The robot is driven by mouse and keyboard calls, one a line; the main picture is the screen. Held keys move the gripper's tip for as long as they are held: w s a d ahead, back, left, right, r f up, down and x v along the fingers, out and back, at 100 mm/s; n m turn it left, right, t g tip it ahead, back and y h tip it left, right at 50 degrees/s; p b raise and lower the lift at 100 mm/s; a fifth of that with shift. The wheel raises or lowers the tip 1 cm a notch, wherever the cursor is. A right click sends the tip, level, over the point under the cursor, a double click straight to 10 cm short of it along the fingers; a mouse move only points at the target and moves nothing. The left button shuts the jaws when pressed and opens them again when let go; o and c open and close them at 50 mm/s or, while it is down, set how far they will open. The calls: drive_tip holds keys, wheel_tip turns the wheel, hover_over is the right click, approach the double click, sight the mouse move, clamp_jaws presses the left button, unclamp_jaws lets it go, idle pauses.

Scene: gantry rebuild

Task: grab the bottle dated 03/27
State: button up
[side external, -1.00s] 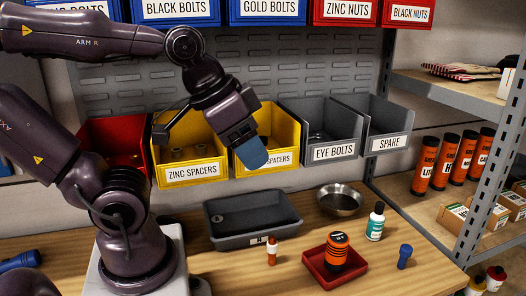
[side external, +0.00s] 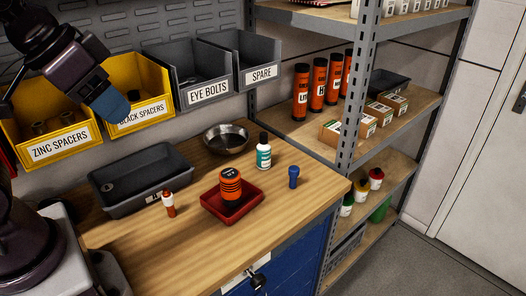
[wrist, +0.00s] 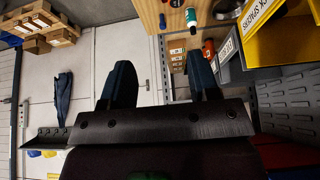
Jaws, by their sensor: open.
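No date is readable on any bottle. A teal-and-white bottle with a black cap (side external: 263,152) stands upright on the bench; it also shows in the wrist view (wrist: 191,18). A small orange-and-white bottle (side external: 169,204) stands nearer the front, beside the grey tray. An orange container with a dark lid (side external: 230,184) sits in a red tray (side external: 243,211). Several small bottles with coloured caps (side external: 376,178) stand on the lower shelf. My gripper (side external: 111,106) is high before the spacer bins, away from the bottles. In the wrist view its two fingers (wrist: 162,84) are apart and empty.
A grey tray (side external: 103,200), a metal bowl (side external: 225,138) and a small blue object (side external: 293,176) are on the bench. Yellow bins (side external: 55,146) and grey bins hang behind. A shelf post (side external: 353,90) rises at right. The bench's front part is clear.

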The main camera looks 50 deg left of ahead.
drive_tip(key=w+a+f+m+g+y, duration=0.2)
drive_tip(key=w+m, duration=0.1)
drive_tip(key=w, duration=0.3)
drive_tip(key=w+a+f+m+g+y, duration=0.2)
drive_tip(key=w, duration=0.4)
drive_tip(key=m+t+y, duration=0.8)
drive_tip(key=m+y, duration=0.3)
drive_tip(key=m, duration=0.8)
approach(266, 139)
drive_tip(key=x, duration=0.7)
drive_tip(key=shift+w+a, duration=0.1)
drive_tip(key=shift+a, duration=0.1)
drive_tip(key=shift+r+x, duration=0.2)
drive_tip(key=shift+x, duration=2.6)
drive_tip(key=shift+s+a, duration=0.1)
drive_tip(key=shift+s, duration=0.1)
